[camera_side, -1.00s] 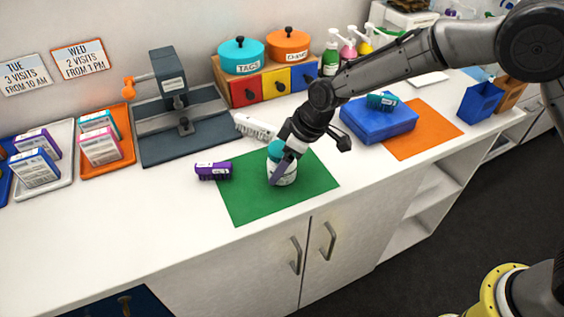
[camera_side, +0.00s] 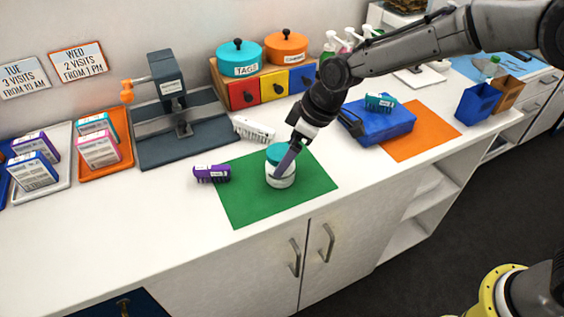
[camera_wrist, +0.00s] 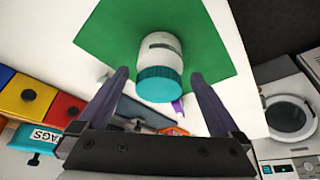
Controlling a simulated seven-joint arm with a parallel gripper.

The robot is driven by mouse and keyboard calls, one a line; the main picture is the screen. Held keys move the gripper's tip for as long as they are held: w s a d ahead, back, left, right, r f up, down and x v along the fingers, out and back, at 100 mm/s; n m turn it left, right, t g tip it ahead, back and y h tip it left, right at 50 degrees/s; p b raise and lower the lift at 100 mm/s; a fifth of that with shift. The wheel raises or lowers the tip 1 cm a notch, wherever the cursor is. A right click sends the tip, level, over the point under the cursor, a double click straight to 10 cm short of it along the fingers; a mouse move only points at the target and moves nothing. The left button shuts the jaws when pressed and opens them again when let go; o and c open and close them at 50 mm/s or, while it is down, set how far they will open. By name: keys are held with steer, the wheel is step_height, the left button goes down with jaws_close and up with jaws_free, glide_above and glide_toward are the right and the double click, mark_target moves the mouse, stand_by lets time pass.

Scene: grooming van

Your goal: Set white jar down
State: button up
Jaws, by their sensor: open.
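The white jar (camera_side: 280,172) with a teal lid stands upright on the green mat (camera_side: 248,208). In the wrist view the jar (camera_wrist: 160,50) lies ahead between the two fingers, lid toward me, with the green mat (camera_wrist: 98,35) around it.
A purple clip-like item (camera_side: 212,174) lies left of the mat, and a white one (camera_side: 254,129) lies behind it. A blue box (camera_side: 375,122) with a teal item (camera_side: 380,102) on it stands right, by an orange mat (camera_side: 425,140). The front counter left of the mat is clear.

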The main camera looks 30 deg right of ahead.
steer(key=v, duration=0.7)
steer(key=s+d+r+m, duration=0.3)
steer(key=s+d+r, duration=0.35)
steer(key=d, duration=0.35)
steer(key=s+d+m+t+h, duration=0.1)
steer(key=s+d+m, duration=0.2)
steer(key=s+d, duration=0.3)
steer(key=s+d+m+t+h, duration=0.1)
steer(key=s+d, duration=0.6)
steer(key=s, duration=0.8)
steer(key=shift+s+d+f+m+h, duration=0.4)
steer(key=shift+m+h, duration=0.2)
steer(key=shift+m, duration=0.4)
